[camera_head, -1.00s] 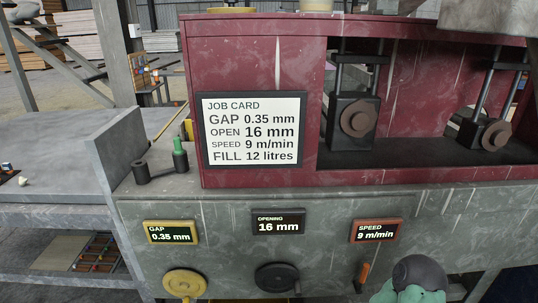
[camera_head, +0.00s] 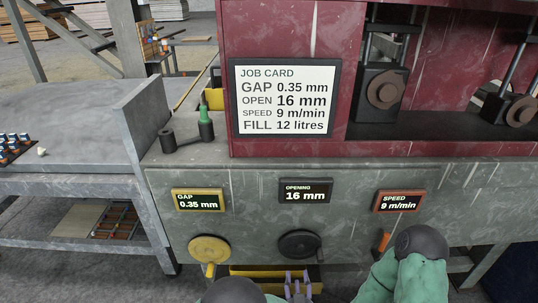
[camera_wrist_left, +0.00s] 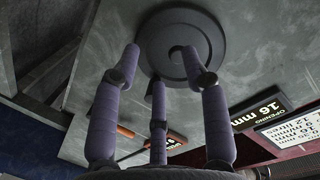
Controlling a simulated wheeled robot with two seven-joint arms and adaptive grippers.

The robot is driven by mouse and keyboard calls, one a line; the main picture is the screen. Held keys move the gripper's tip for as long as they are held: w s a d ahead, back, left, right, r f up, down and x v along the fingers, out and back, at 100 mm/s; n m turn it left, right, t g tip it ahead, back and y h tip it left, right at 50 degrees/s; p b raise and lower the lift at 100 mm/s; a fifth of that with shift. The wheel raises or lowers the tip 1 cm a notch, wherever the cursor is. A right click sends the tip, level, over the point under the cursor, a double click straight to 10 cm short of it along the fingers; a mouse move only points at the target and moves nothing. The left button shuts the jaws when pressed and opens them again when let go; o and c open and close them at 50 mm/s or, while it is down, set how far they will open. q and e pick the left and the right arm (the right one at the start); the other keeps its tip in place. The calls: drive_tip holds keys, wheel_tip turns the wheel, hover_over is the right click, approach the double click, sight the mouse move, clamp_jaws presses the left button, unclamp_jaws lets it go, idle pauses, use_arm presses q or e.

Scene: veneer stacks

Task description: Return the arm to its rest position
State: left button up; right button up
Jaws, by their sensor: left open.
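My left gripper (camera_head: 297,285) shows at the bottom edge of the head view, its purple fingers spread and empty below the black handwheel (camera_head: 299,245). In the left wrist view the fingers of the left gripper (camera_wrist_left: 165,75) are apart, with nothing between them. The black handwheel (camera_wrist_left: 182,45) lies beyond their tips there; I cannot tell how wide the gap to it is. My right gripper is not in view. A teal and black arm part of mine fills the lower right of the head view.
The panel has a yellow handwheel (camera_head: 209,249), an orange lever (camera_head: 383,242) and displays for gap (camera_head: 198,200), opening (camera_head: 305,190) and speed (camera_head: 397,201). A job card (camera_head: 285,97) hangs above. A grey bench (camera_head: 70,120) stands left. A yellow container (camera_head: 262,271) sits below the panel.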

use_arm(q)
drive_tip(key=s+a+f+n+g+h, duration=0.15)
drive_tip(key=a+f+n+g, duration=0.25)
drive_tip(key=a+f+g, duration=0.65)
drive_tip(key=s+a+f+n+g, duration=0.1)
drive_tip(key=s+a+f, duration=0.1)
drive_tip(key=s, duration=0.3)
drive_tip(key=s+a+f+n+g+h+p, duration=0.1)
drive_tip(key=s+a+f+g, duration=0.1)
drive_tip(key=s, duration=0.4)
drive_tip(key=s+a+f+n+g+h, duration=0.1)
drive_tip(key=s+a+f+g, duration=0.1)
drive_tip(key=s+a+f, duration=0.2)
drive_tip(key=shift+s+f+n, duration=0.4)
drive_tip(key=shift+s+f, duration=0.25)
drive_tip(key=shift+f, duration=0.15)
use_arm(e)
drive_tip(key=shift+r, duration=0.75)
use_arm(q)
drive_tip(key=shift+r+g+p, duration=0.15)
drive_tip(key=shift+g+p, duration=0.1)
drive_tip(key=shift+p, duration=0.1)
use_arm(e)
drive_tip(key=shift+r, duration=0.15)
